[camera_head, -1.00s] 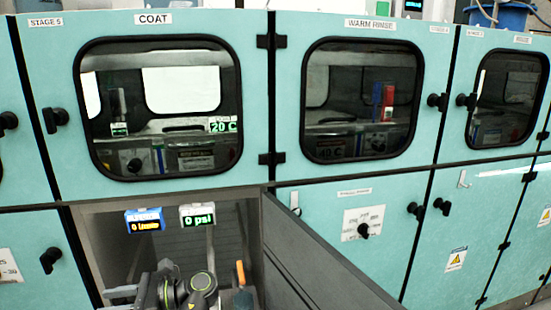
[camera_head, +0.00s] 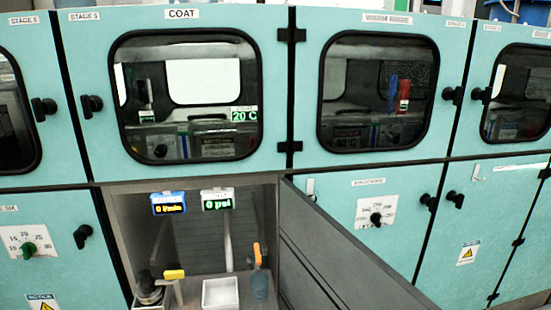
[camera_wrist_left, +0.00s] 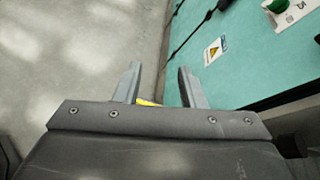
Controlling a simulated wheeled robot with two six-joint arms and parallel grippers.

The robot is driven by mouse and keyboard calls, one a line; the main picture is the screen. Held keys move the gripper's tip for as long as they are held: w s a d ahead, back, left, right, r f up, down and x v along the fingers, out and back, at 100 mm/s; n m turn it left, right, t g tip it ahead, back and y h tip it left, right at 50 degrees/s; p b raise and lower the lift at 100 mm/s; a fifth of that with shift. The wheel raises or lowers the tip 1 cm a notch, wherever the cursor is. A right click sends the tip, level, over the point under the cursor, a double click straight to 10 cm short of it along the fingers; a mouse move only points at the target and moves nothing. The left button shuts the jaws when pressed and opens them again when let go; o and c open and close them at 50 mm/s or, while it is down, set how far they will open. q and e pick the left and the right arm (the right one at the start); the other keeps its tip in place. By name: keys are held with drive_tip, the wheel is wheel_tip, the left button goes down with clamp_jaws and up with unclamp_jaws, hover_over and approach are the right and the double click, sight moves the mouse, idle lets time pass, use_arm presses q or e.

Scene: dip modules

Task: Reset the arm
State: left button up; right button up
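My left gripper (camera_wrist_left: 162,88) shows in the left wrist view with its two grey fingers apart and nothing between them. It is over the grey floor, beside a teal cabinet front. Neither of my grippers shows in the head view now. In the head view, the open lower compartment under the COAT window holds a yellow-handled valve (camera_head: 174,275), an orange-handled valve (camera_head: 258,258) and a white tray (camera_head: 220,293). Two displays, a blue one (camera_head: 168,203) and a white one (camera_head: 217,199), hang at its top.
The open grey door (camera_head: 345,255) of the compartment juts out to the right. Teal cabinets with black knobs (camera_head: 91,105) line the wall. A panel with a green knob (camera_head: 28,248) is at the lower left. Grey floor (camera_wrist_left: 60,60) is clear in the left wrist view.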

use_arm(q)
drive_tip(key=s+f+n+t+h, duration=0.3)
drive_tip(key=s+f+n+h, duration=0.4)
drive_tip(key=s, duration=0.5)
drive_tip(key=s+d+r+n+t+h, duration=0.25)
drive_tip(key=s+d+n+h, duration=0.2)
drive_tip(key=s+d, duration=0.5)
wheel_tip(320, 180, down, 22)
drive_tip(key=a+f+g, duration=0.1)
drive_tip(key=a, duration=0.1)
drive_tip(key=s+f+g+p, duration=0.1)
drive_tip(key=s+f+p, duration=0.1)
drive_tip(key=s+f, duration=1.3)
drive_tip(key=shift+s+d+f+n+h, duration=0.35)
drive_tip(key=shift+d+f, duration=0.1)
drive_tip(key=shift+f, duration=0.3)
drive_tip(key=shift+g, duration=0.25)
